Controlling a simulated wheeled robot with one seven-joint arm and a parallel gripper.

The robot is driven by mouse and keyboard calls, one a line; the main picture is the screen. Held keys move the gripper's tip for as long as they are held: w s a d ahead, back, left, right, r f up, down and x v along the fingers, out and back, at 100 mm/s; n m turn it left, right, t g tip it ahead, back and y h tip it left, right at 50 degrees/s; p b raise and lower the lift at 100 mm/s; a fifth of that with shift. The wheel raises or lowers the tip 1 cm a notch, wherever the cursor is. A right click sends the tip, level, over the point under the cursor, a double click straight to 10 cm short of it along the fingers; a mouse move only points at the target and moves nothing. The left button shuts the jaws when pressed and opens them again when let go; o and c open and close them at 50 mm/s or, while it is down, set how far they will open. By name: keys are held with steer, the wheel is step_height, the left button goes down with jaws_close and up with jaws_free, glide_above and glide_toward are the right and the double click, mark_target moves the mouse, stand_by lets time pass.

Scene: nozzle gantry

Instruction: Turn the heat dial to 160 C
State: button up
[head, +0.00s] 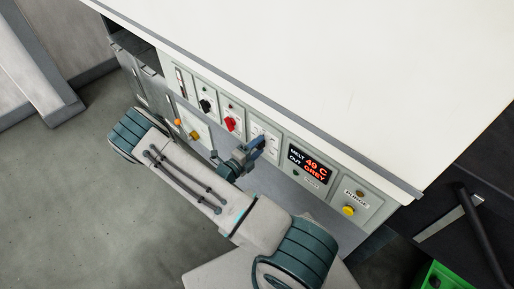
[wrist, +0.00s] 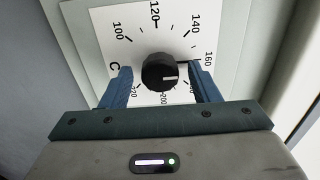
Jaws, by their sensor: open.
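The heat dial is a black round knob (wrist: 160,72) on a white scale plate (wrist: 135,25) in the wrist view. Its white pointer line points right, close to the 160 side and slightly below the 160 tick.
Left of my gripper are a red knob (head: 231,124) and a black knob (head: 206,105). To the right a display (head: 309,165) reads MELT 49 C, OUT GREY. Farther right is a yellow button (head: 348,210) under a PURGE label. The white worktop (head: 330,80) overhangs the panel.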

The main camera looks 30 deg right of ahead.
steer(key=b+v, duration=0.1)
steer(key=v, duration=1.2)
steer(key=shift+s+a, duration=0.15)
steer(key=shift+a, duration=0.2)
